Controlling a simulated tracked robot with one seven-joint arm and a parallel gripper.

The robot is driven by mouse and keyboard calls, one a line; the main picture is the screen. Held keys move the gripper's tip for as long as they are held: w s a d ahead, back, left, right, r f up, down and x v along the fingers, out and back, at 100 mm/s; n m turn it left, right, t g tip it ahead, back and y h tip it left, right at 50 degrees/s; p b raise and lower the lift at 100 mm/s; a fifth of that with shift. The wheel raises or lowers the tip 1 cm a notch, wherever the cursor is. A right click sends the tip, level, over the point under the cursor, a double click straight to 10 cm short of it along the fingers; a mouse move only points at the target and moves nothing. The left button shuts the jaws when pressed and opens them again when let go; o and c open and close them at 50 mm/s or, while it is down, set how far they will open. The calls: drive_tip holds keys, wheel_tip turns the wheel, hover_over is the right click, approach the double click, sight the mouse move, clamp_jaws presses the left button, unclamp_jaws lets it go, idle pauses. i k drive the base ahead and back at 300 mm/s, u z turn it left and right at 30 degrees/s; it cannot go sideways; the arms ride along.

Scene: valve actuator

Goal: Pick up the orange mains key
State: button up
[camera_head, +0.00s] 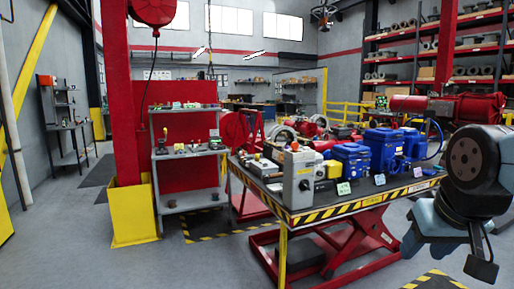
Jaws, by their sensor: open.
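A small orange-red piece (295,146) shows on top of a grey box (298,180) at the front of the lift table (345,208). It is too small to tell whether it is the mains key, and no other clear orange key shows. My gripper (446,256) hangs at the right edge of the view, at the end of my dark arm, pointing down. Its two fingers are apart, with nothing visible between them. It is to the right of the table in the picture, well away from the grey box.
Blue actuators (384,148) and a blue box (350,160) stand along the table beside the grey box. A grey shelf cart (188,150) and a red column with a yellow base (134,212) stand left. Open floor (190,268) lies at the front left.

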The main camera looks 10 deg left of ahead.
sight(294, 146)
drive_tip(key=u, duration=0.35)
drive_tip(key=i, duration=1.95)
drive_tip(key=z, duration=0.9)
drive_tip(key=k, duration=0.7)
drive_tip(key=z, duration=0.25)
drive_tip(key=i, duration=0.75)
drive_tip(key=u, duration=0.15)
